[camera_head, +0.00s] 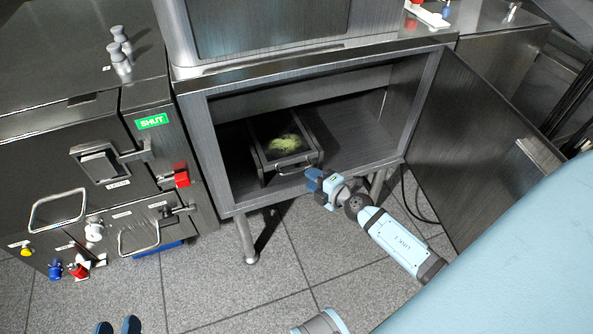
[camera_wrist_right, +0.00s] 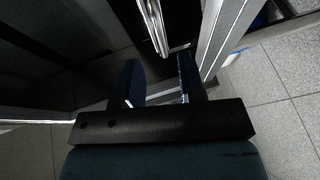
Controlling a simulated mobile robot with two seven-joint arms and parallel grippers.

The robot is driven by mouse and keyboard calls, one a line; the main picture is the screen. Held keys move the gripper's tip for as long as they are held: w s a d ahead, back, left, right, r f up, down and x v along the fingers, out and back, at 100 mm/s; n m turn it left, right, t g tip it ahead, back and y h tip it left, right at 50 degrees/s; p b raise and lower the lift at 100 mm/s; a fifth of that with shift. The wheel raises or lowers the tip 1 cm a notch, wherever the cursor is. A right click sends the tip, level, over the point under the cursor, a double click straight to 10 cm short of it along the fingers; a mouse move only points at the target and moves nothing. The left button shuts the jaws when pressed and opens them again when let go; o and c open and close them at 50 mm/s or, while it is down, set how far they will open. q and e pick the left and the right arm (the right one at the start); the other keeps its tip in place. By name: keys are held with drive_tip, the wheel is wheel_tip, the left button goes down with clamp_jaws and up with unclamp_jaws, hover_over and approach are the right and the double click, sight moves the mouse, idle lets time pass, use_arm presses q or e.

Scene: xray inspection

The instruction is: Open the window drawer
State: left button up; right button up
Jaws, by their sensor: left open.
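A dark drawer (camera_head: 262,162) with a metal front handle (camera_head: 295,167) sits inside the open cabinet; a yellow-green patch shows within its frame. I take it for the window drawer. My right gripper (camera_head: 314,180) is just in front of the drawer's front right corner, close to the handle. In the right wrist view its two fingers (camera_wrist_right: 158,80) are apart, with a bright metal bar (camera_wrist_right: 152,25) beyond the gap between the tips. I cannot tell whether they touch it. My left gripper (camera_head: 118,326) shows only its two separated blue fingertips at the bottom left edge, far from the drawer.
The cabinet door (camera_head: 478,150) stands wide open at the right. The left unit (camera_head: 70,160) has handles, knobs and a green SHUT label (camera_head: 152,121). A cabinet leg (camera_head: 245,240) stands below the opening. The tiled floor (camera_head: 210,290) in front is mostly clear.

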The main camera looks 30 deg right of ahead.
sight(297, 170)
drive_tip(key=b+x, duration=0.1)
drive_tip(key=x, duration=0.5)
drive_tip(key=shift+w+a+f, duration=0.1)
drive_tip(key=shift+w, duration=0.35)
use_arm(q)
drive_tip(key=r, duration=0.1)
drive_tip(key=r+t, duration=0.1)
drive_tip(key=d+h, duration=0.1)
drive_tip(key=shift+w+d+r, duration=0.1)
drive_tip(key=shift+w+r, duration=0.25)
drive_tip(key=shift+r, duration=0.05)
use_arm(e)
clamp_jaws()
